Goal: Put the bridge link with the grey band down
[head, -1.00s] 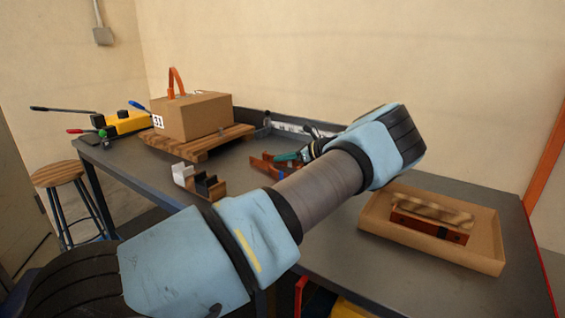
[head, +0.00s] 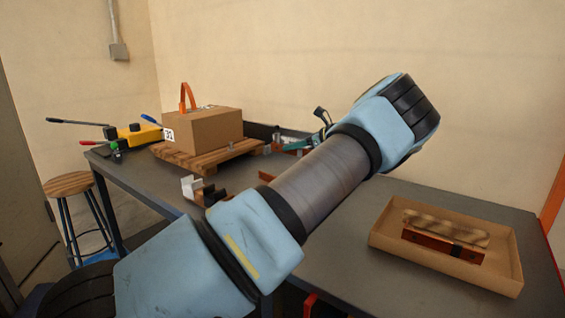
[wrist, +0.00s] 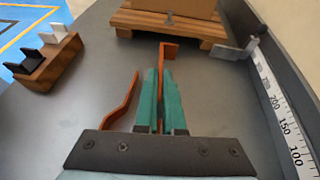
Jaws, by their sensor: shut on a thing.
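In the wrist view, my gripper (wrist: 160,78) has its teal fingers closed on an orange-brown copper bridge link (wrist: 168,50). Its bent far end sticks out past the fingertips towards the pallet. I see no grey band on it; the part between the fingers is hidden. I cannot tell whether it touches the table. A second copper piece with a bend (wrist: 124,103) lies on the table just left of the fingers, apart from them. In the head view, my gripper (head: 298,146) is mostly hidden behind my arm.
A wooden pallet (head: 240,151) with a cardboard box (head: 205,131) stands ahead. A wooden block with black and white slots (wrist: 50,68) is at left. A ruled rail with a metal stop (wrist: 236,51) runs at right. A tray (head: 400,262) holds a dark-banded copper piece (head: 425,240).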

